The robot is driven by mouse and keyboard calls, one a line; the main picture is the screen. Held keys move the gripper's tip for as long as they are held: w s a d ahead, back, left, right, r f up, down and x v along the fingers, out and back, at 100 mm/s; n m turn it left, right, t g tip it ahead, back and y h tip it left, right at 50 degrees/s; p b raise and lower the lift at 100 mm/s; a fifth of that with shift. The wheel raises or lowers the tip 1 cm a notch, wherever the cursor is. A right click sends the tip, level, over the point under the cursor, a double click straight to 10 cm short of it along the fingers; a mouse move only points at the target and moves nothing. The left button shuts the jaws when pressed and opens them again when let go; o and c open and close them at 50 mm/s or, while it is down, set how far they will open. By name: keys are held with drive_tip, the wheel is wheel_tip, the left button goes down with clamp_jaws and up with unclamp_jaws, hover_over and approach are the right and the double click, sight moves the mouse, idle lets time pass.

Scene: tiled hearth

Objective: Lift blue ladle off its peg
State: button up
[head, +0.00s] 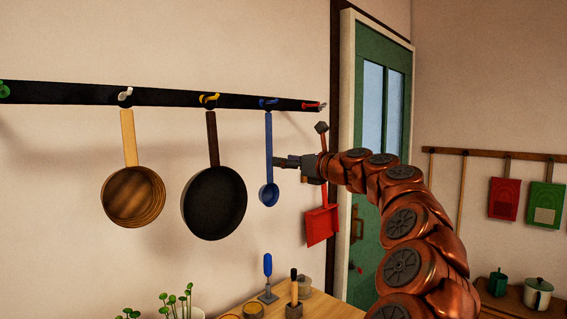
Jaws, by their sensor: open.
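The blue ladle (269,150) hangs upright on the blue peg (268,102) of the black wall rail (165,97), its small bowl (269,195) at the bottom. My gripper (279,162) is open at the end of my copper arm, its fingertips pointing left at the middle of the ladle's handle. The tips are just right of the handle in the picture; I cannot tell whether they touch it or stand in front of it.
A black pan (214,204) and a wooden-looking pan (133,197) hang to the left. A red dustpan (321,224) hangs close behind my gripper on the right. Below, a wooden table (316,306) holds a blue-handled tool (268,266) and pots. A green door (397,120) stands right.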

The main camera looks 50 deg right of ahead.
sight(269, 159)
drive_tip(key=shift+w+d+p, duration=0.1)
drive_tip(key=shift+w+p, duration=0.45)
drive_tip(key=shift+w, duration=3.15)
clamp_jaws()
